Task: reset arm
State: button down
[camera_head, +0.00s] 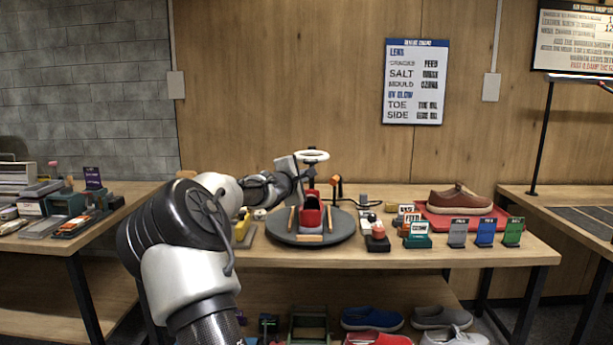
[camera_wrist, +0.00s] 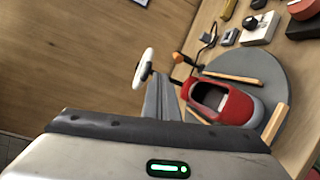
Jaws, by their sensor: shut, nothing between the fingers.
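My gripper (camera_head: 298,184) is raised at the end of my bent arm, above the left part of the round grey turntable (camera_head: 275,232) on the middle bench. Its fingers (camera_wrist: 161,92) are together and empty in the wrist view. A red shoe (camera_head: 311,214) sits among wooden strips on the turntable, below and beside the gripper, apart from the fingers in the wrist view (camera_wrist: 238,106). A white ring-shaped part (camera_head: 312,156) on a stand is just behind the gripper. It shows beyond the fingertips in the wrist view (camera_wrist: 143,68).
A brown shoe (camera_head: 460,199) rests on a red mat (camera_head: 433,219) at the right. Several small labelled stands, including a green one (camera_head: 513,233), line the bench front. An orange-headed tool (camera_head: 336,182) stands behind the turntable. More shoes (camera_head: 371,318) are on the lower shelf.

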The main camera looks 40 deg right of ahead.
jog(key=shift+s, duration=0.1)
dwell(0.6)
jog(key=s+a+f+m+g+y, duration=0.2)
jog(key=s+a+m+y, duration=0.1)
jog(key=s+a+m, duration=0.7)
jog(key=s+a+f+y, duration=0.35)
jog(key=s+a, duration=0.45)
jog(key=a, duration=0.7)
jog(key=s+a+f+n+y, duration=0.15)
jog(key=s+a+y, duration=0.45)
jog(key=a, duration=0.8)
jog(key=s+a+f+y, duration=0.3)
jog(key=s+a, duration=0.6)
jog(key=a, duration=0.6)
notch_tip(320, 180, up, 28)
jog(key=p, duration=2.8)
jog(key=shift+d+t, duration=0.25)
jog(key=shift+t, duration=0.05)
